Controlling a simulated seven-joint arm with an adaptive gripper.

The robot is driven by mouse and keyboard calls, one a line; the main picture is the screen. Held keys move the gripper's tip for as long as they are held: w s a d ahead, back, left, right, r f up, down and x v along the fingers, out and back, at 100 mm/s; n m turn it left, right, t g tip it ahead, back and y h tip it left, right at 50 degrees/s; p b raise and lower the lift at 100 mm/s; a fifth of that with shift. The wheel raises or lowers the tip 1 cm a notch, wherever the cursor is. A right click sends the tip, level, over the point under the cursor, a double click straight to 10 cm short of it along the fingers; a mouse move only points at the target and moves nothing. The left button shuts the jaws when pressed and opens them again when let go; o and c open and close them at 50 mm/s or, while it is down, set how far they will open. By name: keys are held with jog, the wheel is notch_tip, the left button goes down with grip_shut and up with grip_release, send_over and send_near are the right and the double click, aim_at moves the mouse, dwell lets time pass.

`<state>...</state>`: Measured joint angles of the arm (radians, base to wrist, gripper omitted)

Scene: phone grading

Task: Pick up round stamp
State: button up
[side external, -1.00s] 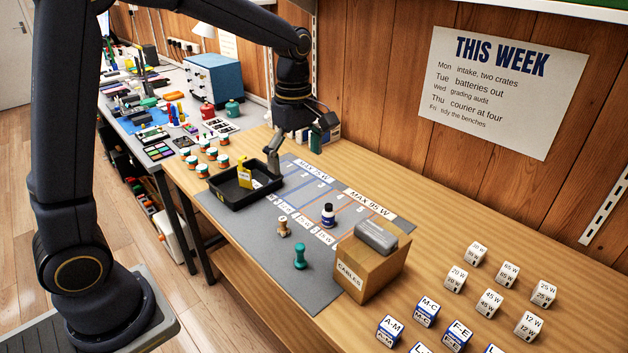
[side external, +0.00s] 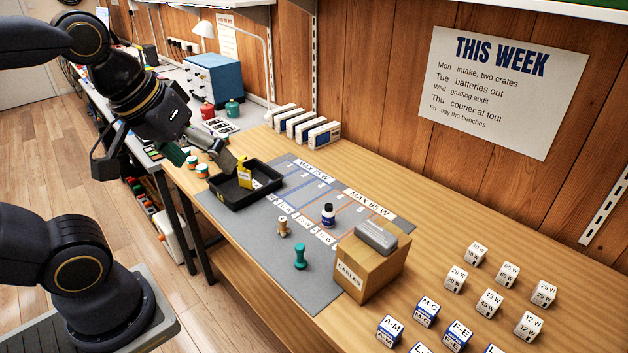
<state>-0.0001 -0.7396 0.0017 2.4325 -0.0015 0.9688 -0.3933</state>
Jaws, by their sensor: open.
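The black tray (side external: 236,203) holds a yellow box (side external: 245,173). A cardboard CABLES box (side external: 352,274) with a grey item on top stands at the right. Small jars (side external: 202,171) sit left of the tray.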

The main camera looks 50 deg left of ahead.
jog(key=m, duration=0.1)
jog(key=f+m, duration=0.1)
jog(key=m, duration=0.2)
jog(key=shift+s+f+m, duration=0.1)
jog(key=shift+f+m, duration=0.2)
jog(key=shift+f, duration=0.1)
jog(key=c, duration=1)
